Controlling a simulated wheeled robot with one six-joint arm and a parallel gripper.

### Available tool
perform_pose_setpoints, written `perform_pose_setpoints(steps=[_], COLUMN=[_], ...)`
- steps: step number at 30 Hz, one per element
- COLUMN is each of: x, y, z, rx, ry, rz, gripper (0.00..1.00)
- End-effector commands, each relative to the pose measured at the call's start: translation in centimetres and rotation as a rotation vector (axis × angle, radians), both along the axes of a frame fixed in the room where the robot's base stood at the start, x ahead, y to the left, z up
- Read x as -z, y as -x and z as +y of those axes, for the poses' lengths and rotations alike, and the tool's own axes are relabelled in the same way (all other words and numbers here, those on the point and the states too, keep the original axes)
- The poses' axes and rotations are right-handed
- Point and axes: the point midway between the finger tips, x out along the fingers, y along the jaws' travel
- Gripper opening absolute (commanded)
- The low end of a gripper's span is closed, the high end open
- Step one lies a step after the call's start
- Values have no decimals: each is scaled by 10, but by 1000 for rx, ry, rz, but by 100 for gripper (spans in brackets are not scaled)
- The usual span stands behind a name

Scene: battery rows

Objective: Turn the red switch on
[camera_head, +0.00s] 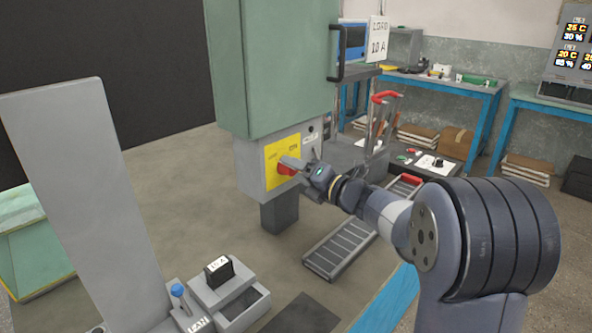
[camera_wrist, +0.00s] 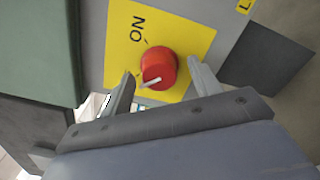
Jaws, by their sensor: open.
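The red switch (camera_wrist: 158,69) is a round knob with a white pointer mark, set on a yellow plate (camera_wrist: 190,35) with the word "ON" on it. In the wrist view the pointer aims down and left, away from the "ON" word. In the head view the red switch (camera_head: 286,170) is partly hidden behind my gripper (camera_head: 291,164). In the wrist view my gripper (camera_wrist: 160,88) is open, with one finger on each side of the knob. I cannot tell whether either finger touches it.
The yellow plate is on a grey box under a green cabinet (camera_head: 270,70). A tall grey panel (camera_head: 80,170) stands at left. A black block (camera_head: 219,270) sits on a grey unit in front. Blue-legged workbenches (camera_head: 440,85) stand behind.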

Motion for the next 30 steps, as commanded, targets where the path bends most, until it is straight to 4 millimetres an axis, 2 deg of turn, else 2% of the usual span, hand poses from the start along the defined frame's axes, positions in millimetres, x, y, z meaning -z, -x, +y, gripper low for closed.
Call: perform_pose_setpoints(steps=[11, 27, 30], x=[0, 0, 0], y=[-5, -5, -5], z=[5, 5, 5], rx=[0, 1, 1], ry=[-2, -1, -2], rz=[0, 0, 1], gripper=[59, 16, 15])
